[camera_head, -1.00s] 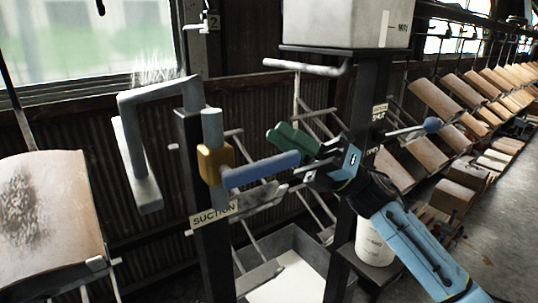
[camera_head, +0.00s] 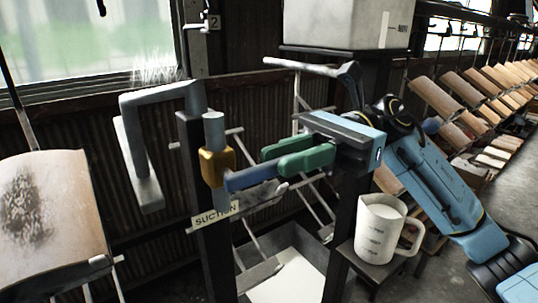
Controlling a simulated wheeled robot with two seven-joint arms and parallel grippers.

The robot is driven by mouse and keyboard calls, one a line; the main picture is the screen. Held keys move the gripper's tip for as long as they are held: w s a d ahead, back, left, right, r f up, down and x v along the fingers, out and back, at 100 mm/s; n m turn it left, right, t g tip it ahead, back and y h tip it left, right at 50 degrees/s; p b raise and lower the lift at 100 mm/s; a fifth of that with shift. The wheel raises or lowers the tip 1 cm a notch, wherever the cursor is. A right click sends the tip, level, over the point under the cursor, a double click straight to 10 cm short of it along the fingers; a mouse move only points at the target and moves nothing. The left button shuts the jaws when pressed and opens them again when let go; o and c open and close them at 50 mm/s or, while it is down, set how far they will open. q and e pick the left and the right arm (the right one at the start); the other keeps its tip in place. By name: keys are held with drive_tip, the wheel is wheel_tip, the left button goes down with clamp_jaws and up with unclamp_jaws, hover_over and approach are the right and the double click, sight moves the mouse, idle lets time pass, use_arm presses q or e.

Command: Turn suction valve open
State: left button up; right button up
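The suction valve has a yellow body (camera_head: 217,165) on a dark post, above a "SUCTION" label (camera_head: 215,214). Its blue lever handle (camera_head: 252,178) points right, slightly upward. My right gripper (camera_head: 276,160) has two green fingers reaching left at the outer end of the handle. The front finger covers the handle's tip and the other finger is behind and above it. Whether the fingers press on the handle cannot be told. My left gripper is not in view.
A grey bent pipe (camera_head: 160,88) stands left of the valve. A white measuring jug (camera_head: 381,226) sits on a small dark stand at right. A pale box (camera_head: 345,24) is above, a grey tray (camera_head: 283,250) below.

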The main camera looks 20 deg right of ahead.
sight(235, 174)
drive_tip(key=shift+x, duration=1.6)
drive_tip(key=shift+c, duration=0.3)
clamp_jaws()
drive_tip(key=shift+r, duration=0.1)
